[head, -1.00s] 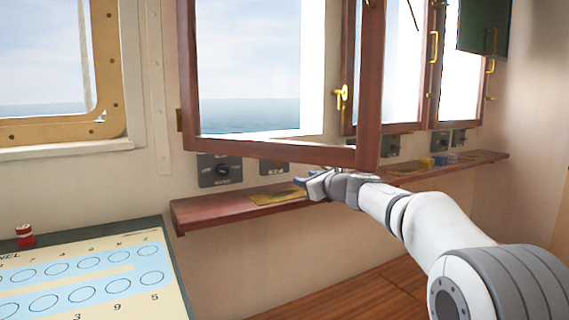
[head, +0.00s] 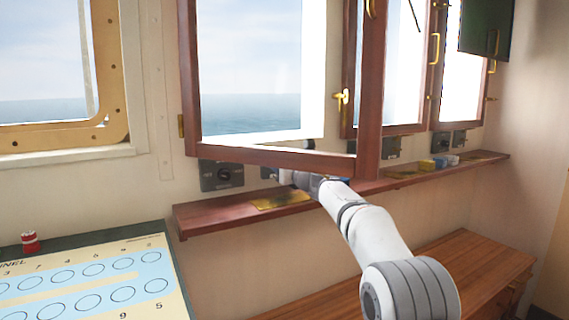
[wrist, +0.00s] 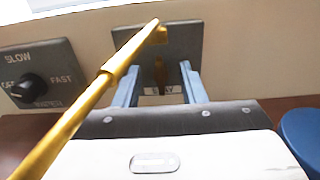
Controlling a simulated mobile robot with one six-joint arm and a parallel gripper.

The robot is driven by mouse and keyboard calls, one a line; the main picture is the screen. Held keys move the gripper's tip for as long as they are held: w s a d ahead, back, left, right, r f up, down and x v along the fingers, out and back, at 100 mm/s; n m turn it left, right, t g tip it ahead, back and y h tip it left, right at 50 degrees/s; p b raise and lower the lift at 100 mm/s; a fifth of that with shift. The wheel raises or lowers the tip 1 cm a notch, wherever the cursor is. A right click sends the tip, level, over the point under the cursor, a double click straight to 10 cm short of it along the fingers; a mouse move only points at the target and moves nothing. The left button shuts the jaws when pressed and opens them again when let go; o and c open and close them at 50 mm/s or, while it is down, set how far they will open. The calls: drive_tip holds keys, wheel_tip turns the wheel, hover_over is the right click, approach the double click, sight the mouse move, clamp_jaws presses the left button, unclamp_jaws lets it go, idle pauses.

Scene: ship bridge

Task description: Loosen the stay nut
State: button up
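In the wrist view a dark wall plate (wrist: 188,42) with a partly hidden label, perhaps "STAY", carries a small brass nut (wrist: 160,72), seen as a narrow upright piece. A long brass stay rod (wrist: 85,108) crosses in front from the lower left to a brass fitting at the plate's upper part. My gripper (wrist: 160,85) is open, one blue finger on each side of the nut; I cannot tell whether either touches it. In the head view my gripper (head: 300,180) is at the wall below the open window frame, partly hidden by it; the nut cannot be made out there.
A "SLOW/FAST" knob panel (wrist: 38,75) is left of the plate. The wooden window frame (head: 270,157) hangs open above my wrist. A narrow wooden shelf (head: 215,213) runs below, with a yellow cloth-like item (head: 280,199). A chart-like console (head: 90,280) stands lower left.

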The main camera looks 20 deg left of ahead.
drive_tip(key=shift+w+a, duration=0.1)
clamp_jaws()
idle(0.4)
drive_tip(key=n+b, duration=0.2)
drive_tip(key=n, duration=0.2)
drive_tip(key=shift+a+f+n, duration=0.1)
drive_tip(key=shift+f+n, duration=0.05)
drive_tip(key=shift+n, duration=0.15)
drive_tip(key=n+b, duration=0.2)
drive_tip(key=n, duration=0.2)
drive_tip(key=shift+f+n, duration=0.1)
drive_tip(key=shift+n, duration=0.2)
drive_tip(key=n+b, duration=0.1)
drive_tip(key=n, duration=0.3)
drive_tip(key=shift+s+a+n+b, duration=0.1)
drive_tip(key=shift+s+n+b, duration=0.1)
drive_tip(key=shift+n+b, duration=0.15)
drive_tip(key=shift+f+n+b, duration=0.15)
drive_tip(key=shift+n+b, duration=0.55)
drive_tip(key=shift+n, duration=1.25)
